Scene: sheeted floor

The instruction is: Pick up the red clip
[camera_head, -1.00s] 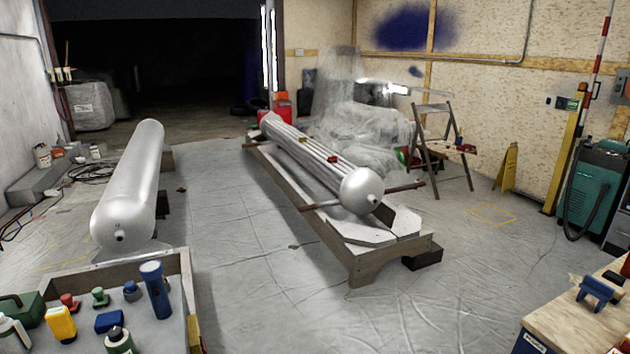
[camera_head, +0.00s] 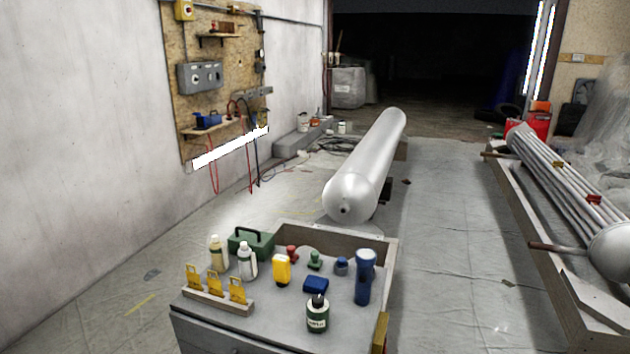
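A small red piece (camera_head: 594,198), which looks like a clip, sits on the bundle of grey pipes (camera_head: 560,180) at the right. Neither of my grippers is in view.
The table holds bottles (camera_head: 247,262), a green case (camera_head: 250,242), a blue flashlight (camera_head: 364,277) and yellow tags (camera_head: 237,289). A large silver cylinder (camera_head: 365,165) lies behind it. Bare sheeted floor (camera_head: 460,260) runs between the table and the pipe stand (camera_head: 520,235).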

